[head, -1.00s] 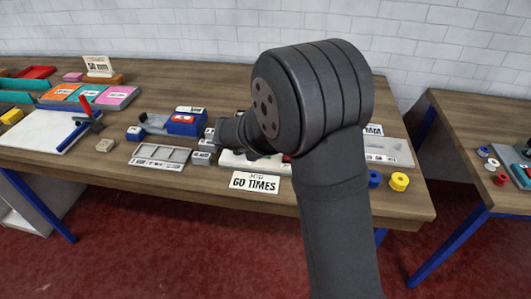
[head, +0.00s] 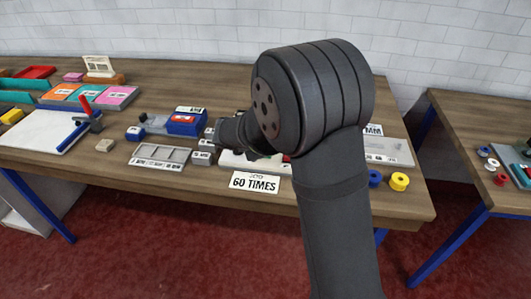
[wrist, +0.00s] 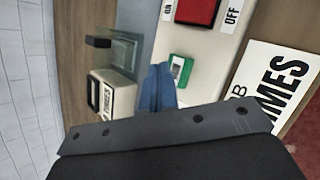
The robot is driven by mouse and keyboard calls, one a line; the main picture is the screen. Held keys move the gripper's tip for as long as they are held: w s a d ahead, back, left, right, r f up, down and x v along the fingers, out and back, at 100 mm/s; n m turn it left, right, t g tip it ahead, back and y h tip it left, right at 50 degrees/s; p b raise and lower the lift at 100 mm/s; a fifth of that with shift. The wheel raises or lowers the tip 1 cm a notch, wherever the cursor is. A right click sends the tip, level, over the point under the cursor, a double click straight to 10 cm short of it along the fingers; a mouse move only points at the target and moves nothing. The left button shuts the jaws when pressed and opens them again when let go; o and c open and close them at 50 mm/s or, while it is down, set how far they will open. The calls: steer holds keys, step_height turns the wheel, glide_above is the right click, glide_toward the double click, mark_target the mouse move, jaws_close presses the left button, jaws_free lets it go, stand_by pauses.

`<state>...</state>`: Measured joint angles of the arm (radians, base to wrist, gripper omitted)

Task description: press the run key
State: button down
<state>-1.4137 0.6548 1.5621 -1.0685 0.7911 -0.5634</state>
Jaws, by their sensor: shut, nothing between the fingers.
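A green key (wrist: 181,68) with a white mark sits on the pale control panel (wrist: 205,58) in the wrist view; its wording is too blurred to read. A red key (wrist: 197,11) labelled OFF lies above it in that picture. My gripper (wrist: 162,70) has its blue fingers shut and empty, with the tips just left of the green key. I cannot tell whether they touch it. In the head view the white panel (head: 232,160) shows beside my arm, which hides most of it, the green key and my fingers.
A grey sectioned tray (head: 160,157), a small grey block (head: 202,158) and a blue box (head: 186,124) stand left of the panel. Blue (head: 375,178) and yellow (head: 399,181) spools lie at right.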

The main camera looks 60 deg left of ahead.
steer(key=shift+f, duration=0.2)
stand_by(0.5)
steer(key=shift+f, duration=0.25)
steer(key=shift+f, duration=0.45)
stand_by(0.5)
steer(key=shift+r, duration=0.9)
steer(key=shift+r, duration=2.5)
